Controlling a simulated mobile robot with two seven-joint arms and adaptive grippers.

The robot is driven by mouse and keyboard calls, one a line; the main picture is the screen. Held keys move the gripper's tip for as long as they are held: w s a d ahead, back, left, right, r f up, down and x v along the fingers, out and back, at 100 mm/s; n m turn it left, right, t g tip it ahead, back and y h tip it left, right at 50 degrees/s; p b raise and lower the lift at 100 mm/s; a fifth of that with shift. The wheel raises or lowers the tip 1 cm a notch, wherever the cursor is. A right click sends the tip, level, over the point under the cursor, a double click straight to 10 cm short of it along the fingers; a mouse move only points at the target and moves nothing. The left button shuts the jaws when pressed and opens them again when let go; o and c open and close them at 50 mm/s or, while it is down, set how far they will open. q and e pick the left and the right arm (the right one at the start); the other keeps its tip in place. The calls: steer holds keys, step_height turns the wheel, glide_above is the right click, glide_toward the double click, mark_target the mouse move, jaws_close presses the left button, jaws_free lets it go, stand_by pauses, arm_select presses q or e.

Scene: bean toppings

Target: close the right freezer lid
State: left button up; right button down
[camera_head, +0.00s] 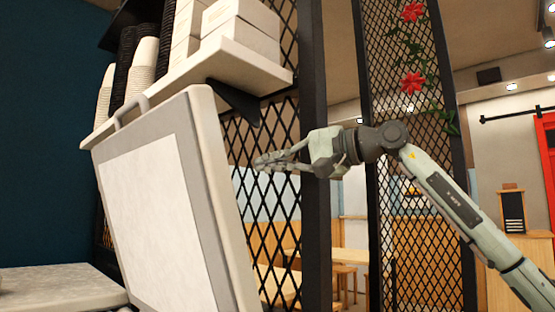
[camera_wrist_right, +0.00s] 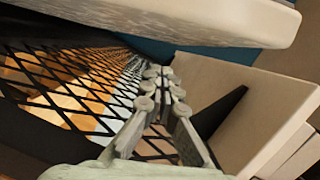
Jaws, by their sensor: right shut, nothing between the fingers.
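The right freezer lid (camera_head: 158,215) stands raised and tilted in the head view, a pale panel with a white inner face and a handle (camera_head: 131,108) on its upper edge. My right gripper (camera_head: 260,163) is shut and empty, just right of the lid's right edge, in front of the black lattice. In the right wrist view the gripper (camera_wrist_right: 158,72) points along the lattice, and a pale slab edge, likely the lid (camera_wrist_right: 220,20), crosses the top. I cannot tell whether the fingers touch the lid. My left gripper is not in view.
A shelf (camera_head: 232,62) with white boxes (camera_head: 240,30) and stacked cups (camera_head: 143,68) hangs above the lid. It also shows in the wrist view (camera_wrist_right: 235,105). The black lattice (camera_head: 265,215) stands close behind the gripper. A pale counter surface (camera_head: 60,285) lies at lower left.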

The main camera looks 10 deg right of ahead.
steer(key=a, duration=0.2)
steer(key=a+f, duration=0.1)
steer(key=a, duration=0.1)
steer(key=w+a, duration=0.1)
steer(key=a, duration=0.1)
steer(key=shift+a+f, duration=0.35)
steer(key=shift+a, duration=0.05)
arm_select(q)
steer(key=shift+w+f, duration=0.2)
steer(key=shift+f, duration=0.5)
arm_select(e)
steer(key=shift+s+a, duration=0.1)
